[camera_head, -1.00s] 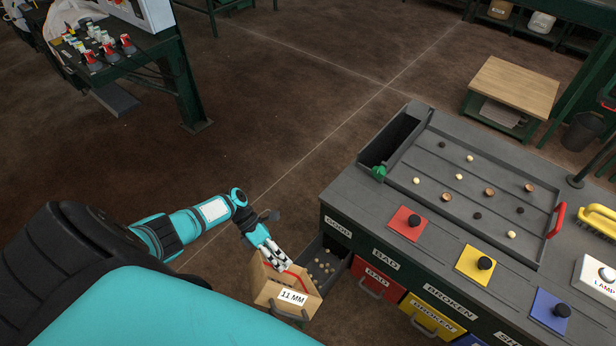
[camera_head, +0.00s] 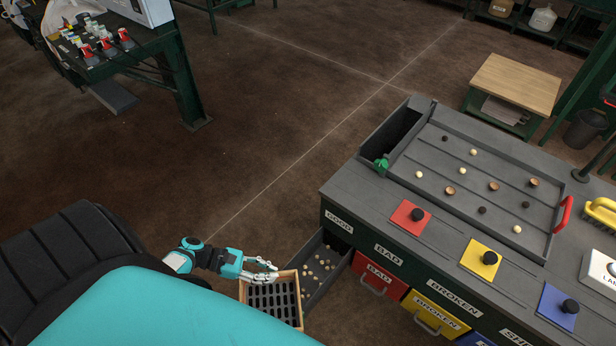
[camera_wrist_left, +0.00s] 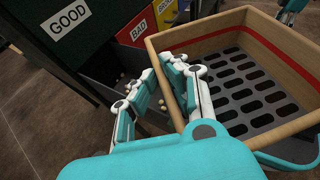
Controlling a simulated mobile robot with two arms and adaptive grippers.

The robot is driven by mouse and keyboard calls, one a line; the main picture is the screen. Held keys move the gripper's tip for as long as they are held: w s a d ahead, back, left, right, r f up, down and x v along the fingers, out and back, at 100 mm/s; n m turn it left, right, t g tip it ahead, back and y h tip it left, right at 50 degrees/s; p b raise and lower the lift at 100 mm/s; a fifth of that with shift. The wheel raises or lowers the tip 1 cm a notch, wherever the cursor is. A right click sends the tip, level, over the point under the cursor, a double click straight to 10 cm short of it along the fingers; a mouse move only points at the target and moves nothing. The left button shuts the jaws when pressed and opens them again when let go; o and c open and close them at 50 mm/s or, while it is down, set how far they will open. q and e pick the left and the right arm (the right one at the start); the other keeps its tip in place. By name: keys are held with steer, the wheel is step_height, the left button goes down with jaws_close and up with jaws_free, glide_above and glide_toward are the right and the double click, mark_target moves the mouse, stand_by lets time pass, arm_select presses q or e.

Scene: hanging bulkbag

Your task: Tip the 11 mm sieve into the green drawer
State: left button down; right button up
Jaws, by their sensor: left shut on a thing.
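The 11 mm sieve is a wooden frame (camera_head: 244,291) with a dark slotted bottom. In the left wrist view, the sieve (camera_wrist_left: 266,40) shows a red stripe inside and bare slots. My left gripper (camera_head: 266,272) is shut on the sieve's rim; it fills the middle of the left wrist view (camera_wrist_left: 160,85). The open drawer under the GOOD label (camera_head: 318,288) has a grey inside and holds several small pale pieces. The sieve is beside the drawer and overlaps its near end in the head view. The drawer's front is hidden.
The grey sorting bench (camera_head: 345,195) stands at right, with a tray of loose pieces and red (camera_head: 405,222), yellow (camera_head: 474,262) and blue (camera_head: 553,312) knobbed plates. Red (camera_head: 365,286) and yellow (camera_head: 425,312) drawers are beside the open one. The floor left of the bench is clear.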

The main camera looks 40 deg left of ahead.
arm_select(q)
steer(key=shift+r, duration=0.1)
steer(key=shift+d+r+p, duration=0.2)
steer(key=shift+p, duration=0.15)
steer(key=d+p, duration=0.1)
steer(key=d+r+p, duration=0.1)
steer(key=d+p, duration=0.1)
steer(key=d+r+p, duration=0.1)
steer(key=shift+s+d+r, duration=0.2)
steer(key=shift+s+d, duration=0.05)
steer(key=shift+s, duration=0.15)
steer(key=shift+s+d+r+p, duration=0.1)
steer(key=shift+d+p, duration=0.4)
steer(key=shift+d, duration=0.05)
